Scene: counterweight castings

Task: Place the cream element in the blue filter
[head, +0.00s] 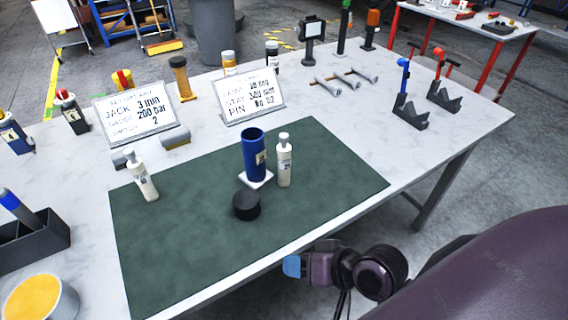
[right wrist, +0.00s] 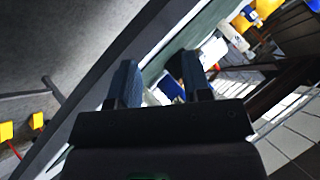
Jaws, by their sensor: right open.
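The blue filter (head: 254,160) is an open-topped blue cylinder standing upright on a small white base on the green mat (head: 190,240). A cream bottle-shaped element (head: 284,165) stands upright close to its right. A second, similar cream one (head: 145,182) stands at the mat's left, slightly tilted in the picture. A short black round cap (head: 246,205) sits in front of the filter. My right gripper (head: 292,266) is beyond the table's front edge, apart from these things. In the right wrist view its two fingers (right wrist: 160,82) are spread, with nothing held between them. My left gripper is out of view.
Two sign cards (head: 135,116) and (head: 250,103) stand behind the mat. Grey rods (head: 345,82) and black V-blocks (head: 410,112) are at the back right. A dark box (head: 28,245) and a yellow-topped tin (head: 40,300) stand at left. The mat's front is clear.

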